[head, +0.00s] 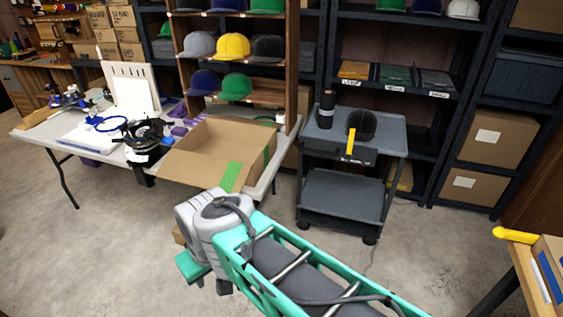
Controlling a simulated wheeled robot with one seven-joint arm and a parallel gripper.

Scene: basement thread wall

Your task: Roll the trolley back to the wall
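The trolley (349,208) is a dark grey cart with a top tray, a lower shelf and black casters. It stands upright in front of the dark shelving, right of the folding table. A black cylinder (326,108) and a black cap-like object (361,124) are on its top, with a yellow piece (350,142) at its front. The end of my teal and grey arm, with my gripper (207,277), is low at the picture's centre-left, left of and nearer than the trolley, apart from it. The fingers are not clear, so I cannot tell their opening.
A white folding table (40,137) at left holds an open cardboard box (203,160) and equipment. Dark shelving (459,115) with boxes lines the back. A wooden table (527,270) is at lower right. Concrete floor (425,255) is clear between trolley and that table.

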